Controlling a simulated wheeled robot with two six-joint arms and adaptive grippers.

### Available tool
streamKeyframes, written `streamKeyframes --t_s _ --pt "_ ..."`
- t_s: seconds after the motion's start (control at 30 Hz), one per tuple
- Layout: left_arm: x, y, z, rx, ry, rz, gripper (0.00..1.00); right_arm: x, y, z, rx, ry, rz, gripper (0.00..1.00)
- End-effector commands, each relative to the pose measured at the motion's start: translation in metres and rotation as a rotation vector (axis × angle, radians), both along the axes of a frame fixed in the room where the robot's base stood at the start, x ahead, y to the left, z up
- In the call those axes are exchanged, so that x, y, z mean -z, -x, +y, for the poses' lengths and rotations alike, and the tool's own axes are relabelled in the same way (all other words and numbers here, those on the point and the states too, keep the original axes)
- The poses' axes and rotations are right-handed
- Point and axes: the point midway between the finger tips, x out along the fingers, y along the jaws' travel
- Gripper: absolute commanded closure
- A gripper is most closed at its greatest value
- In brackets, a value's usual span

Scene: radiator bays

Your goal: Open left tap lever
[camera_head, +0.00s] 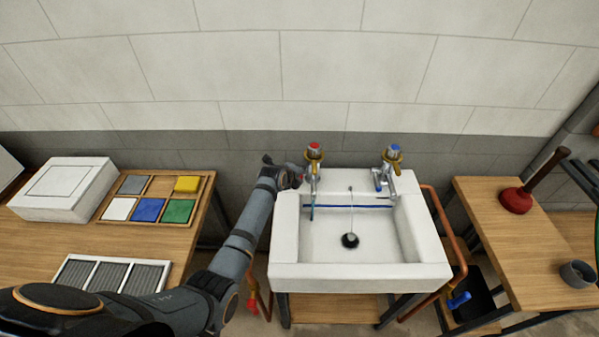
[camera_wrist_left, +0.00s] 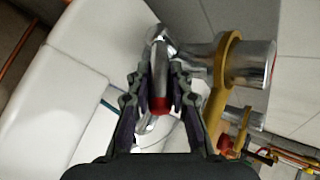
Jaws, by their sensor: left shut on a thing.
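The left tap (camera_head: 313,155) is chrome with a red cap and a brass-coloured collar, at the back left of the white sink (camera_head: 283,238). Its chrome lever with a red tip (camera_wrist_left: 160,103) lies between the fingers of my left gripper (camera_wrist_left: 160,108), which is shut on it. In the head view my left gripper (camera_head: 291,178) reaches the tap from its left side, and the fingers partly hide the lever. My right gripper is not in view.
A wooden table on the left holds a white box (camera_head: 65,188), a tray of coloured tiles (camera_head: 150,200) and a grille (camera_head: 110,272). A wooden table on the right holds a plunger (camera_head: 518,198) and a dark ring (camera_head: 577,273). A copper pipe (camera_head: 444,225) runs beside the sink.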

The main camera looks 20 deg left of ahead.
Motion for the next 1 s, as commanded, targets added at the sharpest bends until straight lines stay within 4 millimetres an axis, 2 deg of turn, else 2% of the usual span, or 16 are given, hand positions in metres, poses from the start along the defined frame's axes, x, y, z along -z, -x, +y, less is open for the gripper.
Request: streamKeyframes --t_s 0.2,0.67,0.7,0.8,0.87,1.0 --pt "-0.004 -0.0023 0.0006 0.0 0.017 0.055 1.0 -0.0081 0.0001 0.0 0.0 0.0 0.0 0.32" --pt "-0.0032 -0.0025 0.0006 0.001 0.021 0.069 1.0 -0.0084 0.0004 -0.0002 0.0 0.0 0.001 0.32" --pt "-0.0031 -0.0024 0.0005 0.001 0.021 0.069 0.77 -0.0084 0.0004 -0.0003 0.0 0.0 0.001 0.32" --pt "-0.0032 -0.0025 0.0006 0.001 0.021 0.069 0.64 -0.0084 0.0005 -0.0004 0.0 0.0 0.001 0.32" --pt "-0.0032 -0.0025 0.0006 0.0 0.02 0.069 0.57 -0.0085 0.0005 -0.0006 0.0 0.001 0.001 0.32" --pt "-0.0035 -0.0026 0.0006 0.0 0.02 0.069 0.57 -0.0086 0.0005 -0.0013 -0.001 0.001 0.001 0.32"
